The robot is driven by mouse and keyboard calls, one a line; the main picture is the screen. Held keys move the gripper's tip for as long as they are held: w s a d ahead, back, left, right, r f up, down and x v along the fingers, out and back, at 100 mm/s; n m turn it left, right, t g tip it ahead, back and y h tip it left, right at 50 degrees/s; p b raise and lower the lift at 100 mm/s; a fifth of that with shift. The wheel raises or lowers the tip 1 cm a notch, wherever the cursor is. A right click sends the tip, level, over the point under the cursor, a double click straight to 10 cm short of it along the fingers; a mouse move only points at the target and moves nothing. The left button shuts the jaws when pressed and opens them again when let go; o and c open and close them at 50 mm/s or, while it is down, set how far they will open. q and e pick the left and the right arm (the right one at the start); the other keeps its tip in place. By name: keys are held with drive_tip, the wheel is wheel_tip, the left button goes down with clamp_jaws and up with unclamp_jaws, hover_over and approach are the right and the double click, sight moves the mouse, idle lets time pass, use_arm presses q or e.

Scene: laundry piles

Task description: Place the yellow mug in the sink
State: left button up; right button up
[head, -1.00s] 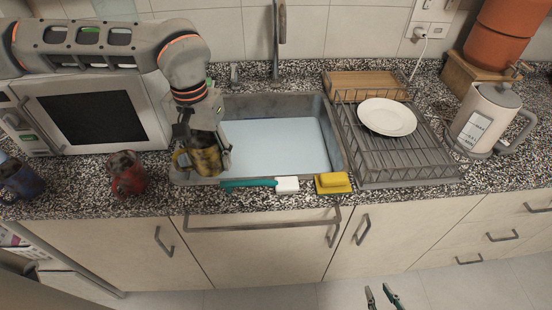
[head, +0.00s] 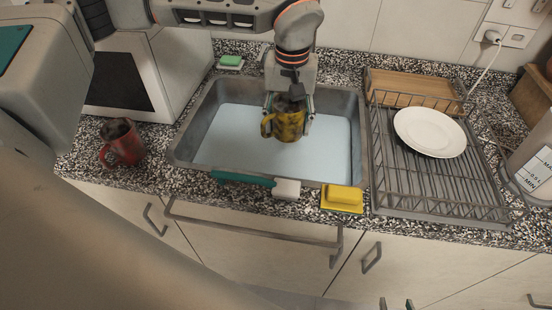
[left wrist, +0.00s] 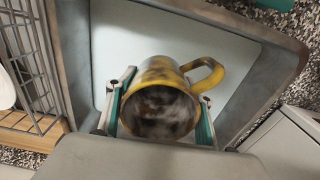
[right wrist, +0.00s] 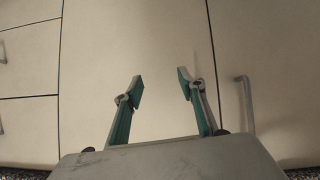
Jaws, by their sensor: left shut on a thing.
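The yellow mug (head: 287,124) has dark blotches and sits between the fingers of my left gripper (head: 289,106), which is shut on it. In the head view the mug is over the sink (head: 230,125), with its handle to the left. In the left wrist view the mug (left wrist: 160,92) is gripped from both sides by the left gripper's green-padded fingers (left wrist: 160,115), its dark mouth facing the camera and the pale sink bottom behind it. I cannot tell its exact height above the bottom. My right gripper (right wrist: 160,87) is open and empty in front of the cabinet doors.
A red mug (head: 122,143) stands left of the sink. A green-handled brush (head: 243,179) and a yellow sponge (head: 342,196) lie along the front edge. A wire dish rack (head: 440,190) with a white plate (head: 430,132) stands on the right. A green sponge (head: 230,62) lies behind.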

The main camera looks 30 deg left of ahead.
use_arm(q)
drive_tip(key=w+d+n, duration=0.4)
drive_tip(key=w+d, duration=0.1)
hover_over(308, 176)
wheel_tip(308, 176, down, 14)
drive_tip(key=shift+f+b, duration=0.25)
drive_tip(key=shift+b, duration=0.2)
drive_tip(key=shift+f, duration=2.65)
use_arm(e)
drive_tip(key=shift+w+d+f, duration=0.2)
drive_tip(key=shift+w+f, duration=0.25)
drive_tip(key=shift+f, duration=0.15)
use_arm(q)
drive_tip(key=shift+f, duration=0.15)
drive_tip(key=o, duration=1.3)
drive_tip(key=shift+o, duration=0.2)
use_arm(e)
drive_tip(key=shift+s+f, duration=0.1)
drive_tip(key=shift+f, duration=0.1)
